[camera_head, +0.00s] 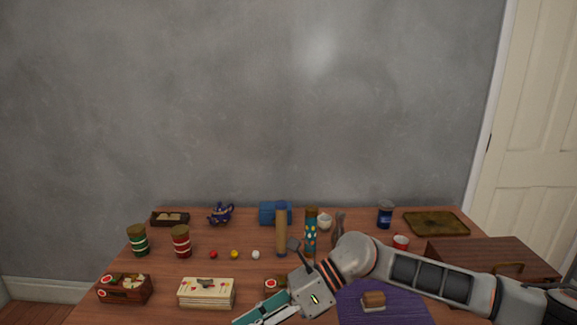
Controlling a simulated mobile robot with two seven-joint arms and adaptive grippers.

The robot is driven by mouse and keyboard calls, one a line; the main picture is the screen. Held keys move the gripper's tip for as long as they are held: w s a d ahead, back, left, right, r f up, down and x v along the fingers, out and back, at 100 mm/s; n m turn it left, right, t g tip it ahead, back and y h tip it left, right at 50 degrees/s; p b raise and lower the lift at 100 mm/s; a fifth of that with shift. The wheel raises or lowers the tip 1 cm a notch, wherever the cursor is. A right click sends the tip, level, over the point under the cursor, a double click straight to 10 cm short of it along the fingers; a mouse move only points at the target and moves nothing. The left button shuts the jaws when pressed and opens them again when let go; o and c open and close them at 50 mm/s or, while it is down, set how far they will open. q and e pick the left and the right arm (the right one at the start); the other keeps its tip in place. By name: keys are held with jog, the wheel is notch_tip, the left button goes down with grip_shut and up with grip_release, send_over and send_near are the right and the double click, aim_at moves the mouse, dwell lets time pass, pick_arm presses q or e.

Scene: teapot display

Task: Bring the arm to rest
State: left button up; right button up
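My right arm reaches in from the right edge, low over the front of the table (107,290). My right gripper (258,317) points down and left near the bottom edge, with teal fingers. The fingertips run close to or past the frame edge, so I cannot tell whether it is open or shut, and I see nothing clearly held. My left arm and gripper are not in view. A dark blue teapot (221,213) stands at the back left of the table, well away from the gripper.
A patterned box (206,292) and a food box (124,289) stand front left. Striped jars (181,242), small balls (234,254) and tall cylinders (281,232) stand behind. A purple mat (405,304) lies under the arm; a wooden chest (490,257) and tray (436,223) are right.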

jog(key=s+a+r+m+t+y, duration=0.1)
jog(key=s+a+r+m+y, duration=0.2)
jog(key=a+m+y, duration=0.25)
jog(key=w+d+f+m+t, duration=0.2)
jog(key=w+d+m+t, duration=0.15)
jog(key=m+t, duration=0.6)
jog(key=w+d+f+m+t, duration=0.2)
jog(key=d+m+t, duration=0.3)
jog(key=m, duration=0.7)
jog(key=s+d+f+m+t+h, duration=0.35)
jog(key=d+f+m+h, duration=0.75)
jog(key=d+f+m, duration=0.55)
jog(key=s+d+f+m+g+h, duration=0.2)
jog(key=s+d+f, duration=0.2)
jog(key=s+f, duration=0.2)
jog(key=s+d+f+m+g+h+p, duration=0.1)
jog(key=s+d+f+m+g+h, duration=0.1)
jog(key=s+d+f, duration=0.2)
jog(key=s+f, duration=0.3)
jog(key=shift+s+d, duration=0.2)
jog(key=shift+s, duration=0.1)
jog(key=shift+f+m, duration=0.15)
jog(key=shift+m, duration=0.1)
